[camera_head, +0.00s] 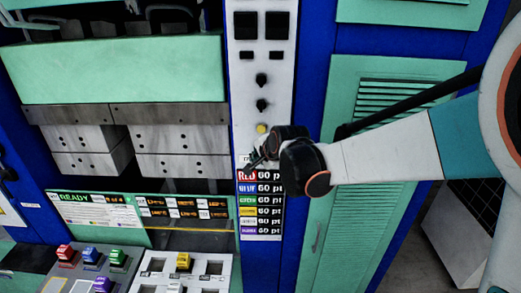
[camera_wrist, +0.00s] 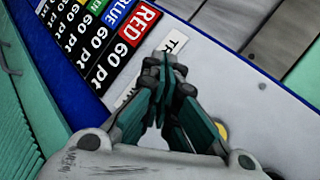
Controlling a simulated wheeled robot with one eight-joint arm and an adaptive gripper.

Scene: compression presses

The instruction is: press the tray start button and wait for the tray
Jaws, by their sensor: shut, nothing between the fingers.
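My gripper (camera_head: 255,162) is shut and empty, at the white control panel (camera_head: 246,95) of the press. In the wrist view the closed fingertips (camera_wrist: 165,62) are over the panel beside a white label (camera_wrist: 175,42) starting with "T"; the rest of its text is hidden. The label also shows in part in the head view (camera_head: 245,159). A round yellow button (camera_head: 262,128) sits above the gripper in the head view and shows partly behind the fingers in the wrist view (camera_wrist: 221,131). Any button right at the fingertips is hidden, and I cannot tell whether they touch the panel.
A colour points list (camera_head: 260,205) is below the gripper. Two black knobs (camera_head: 261,92) are higher on the panel. Left are the grey press blocks (camera_head: 180,140), a "READY" display (camera_head: 95,213) and several coloured pieces, including a red one (camera_head: 65,252). Green louvred doors (camera_head: 345,215) stand right.

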